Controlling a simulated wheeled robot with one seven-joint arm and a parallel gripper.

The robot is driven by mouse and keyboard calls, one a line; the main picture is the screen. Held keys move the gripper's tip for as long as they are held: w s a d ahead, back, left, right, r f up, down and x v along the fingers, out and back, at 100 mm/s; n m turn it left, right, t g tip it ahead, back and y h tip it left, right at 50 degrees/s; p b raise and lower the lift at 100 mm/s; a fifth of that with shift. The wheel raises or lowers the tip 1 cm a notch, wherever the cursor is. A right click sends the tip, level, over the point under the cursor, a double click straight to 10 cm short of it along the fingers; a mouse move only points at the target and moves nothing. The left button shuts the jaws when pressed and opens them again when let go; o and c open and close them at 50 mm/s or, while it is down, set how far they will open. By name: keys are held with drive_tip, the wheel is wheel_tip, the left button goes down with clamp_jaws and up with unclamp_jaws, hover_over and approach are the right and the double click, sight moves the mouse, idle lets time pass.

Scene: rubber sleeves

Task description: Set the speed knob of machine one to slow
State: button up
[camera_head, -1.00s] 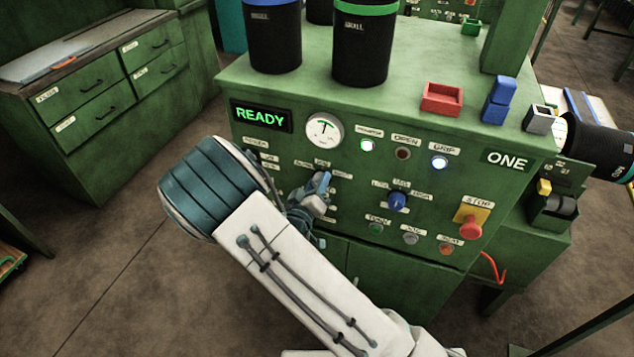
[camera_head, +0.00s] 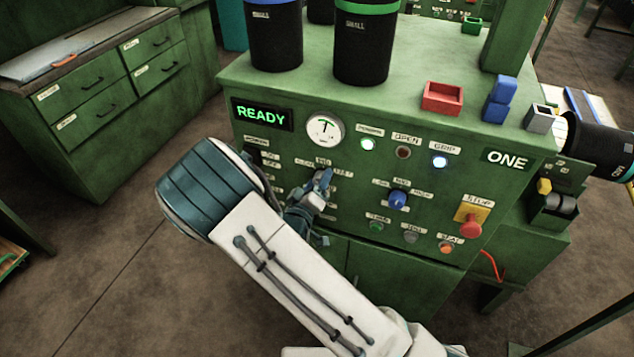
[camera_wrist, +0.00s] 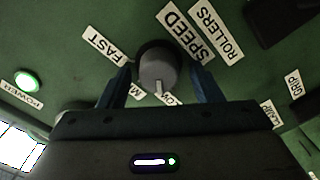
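Machine one (camera_head: 400,240) is a green cabinet with its front panel facing me. In the wrist view its speed knob (camera_wrist: 157,66) is a round grey knob under the SPEED ROLLERS labels. FAST (camera_wrist: 104,45) is on the knob's left, a partly hidden label starting with M (camera_wrist: 136,92) below left, and another partly hidden label (camera_wrist: 171,98) below right. A pale pointer mark on the knob faces down in the picture. My gripper (camera_wrist: 160,80) is open, its blue fingers on both sides of the knob with small gaps. In the head view my gripper (camera_head: 321,186) hides the knob.
A blue knob (camera_head: 397,200), several buttons and a red stop button (camera_head: 470,226) are right of my gripper. The READY display (camera_head: 262,114) and a round gauge (camera_head: 324,130) are above. Black canisters (camera_head: 362,45) and a red tray (camera_head: 442,97) stand on top.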

drive_tip(key=shift+s, duration=0.1)
drive_tip(key=b+v, duration=0.2)
drive_tip(key=v, duration=1.1)
drive_tip(key=shift+s, duration=0.3)
